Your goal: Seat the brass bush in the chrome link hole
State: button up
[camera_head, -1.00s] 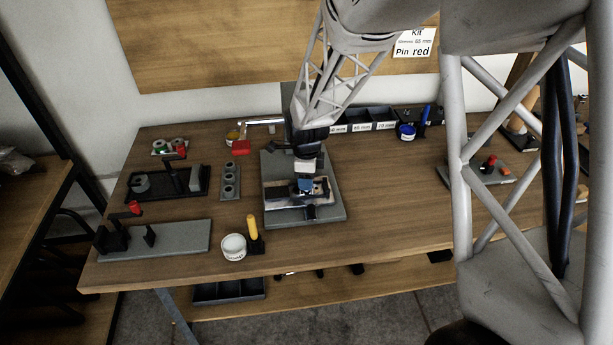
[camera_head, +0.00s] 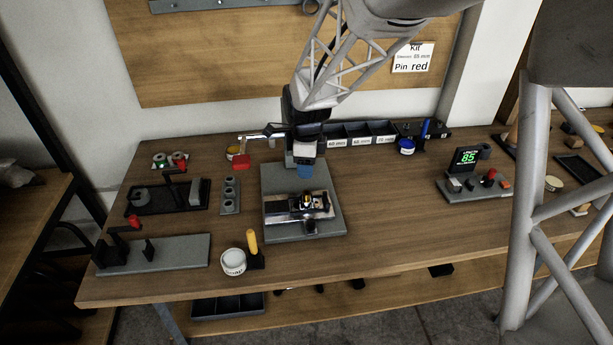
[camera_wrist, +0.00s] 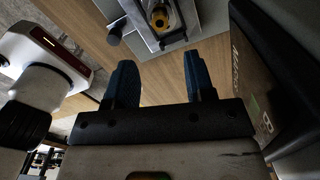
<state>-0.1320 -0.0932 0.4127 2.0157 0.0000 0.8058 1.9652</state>
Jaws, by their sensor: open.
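My gripper (camera_head: 305,172) is open, with blue fingers, above the back part of the grey base plate (camera_head: 278,178). In the wrist view the two fingers (camera_wrist: 160,78) are apart with nothing between them. The chrome link (camera_head: 318,213) lies in the fixture on the plate, in front of the gripper. A yellow ring that looks like the brass bush (camera_head: 306,200) shows at the link; it also shows in the wrist view (camera_wrist: 160,17), beyond the fingertips. I cannot tell how deep it sits.
A white tub (camera_head: 233,262) and a yellow-handled tool (camera_head: 252,242) stand at the front. A grey block with several holes (camera_head: 230,195) is left of the plate. Labelled bins (camera_head: 360,132) stand behind.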

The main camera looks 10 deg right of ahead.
jog(key=shift+r, duration=1.25)
jog(key=shift+s+r, duration=0.1)
jog(key=s+d+r+n+t, duration=0.1)
jog(key=s+d+r+n, duration=0.1)
jog(key=s+r+n, duration=0.2)
jog(key=s+d+r+n, duration=0.3)
jog(key=s+n, duration=0.7)
jog(key=s, duration=0.6)
jog(key=s+d+r+n+t, duration=0.1)
jog(key=s+d+r+n, duration=0.2)
jog(key=s, duration=0.7)
notch_tip(320, 180, up, 2)
jog(key=n, duration=0.3)
jog(key=shift+s+d+n+t, duration=0.2)
jog(key=shift+n+t, duration=0.1)
jog(key=shift+n, duration=0.1)
jog(key=shift+w, duration=0.1)
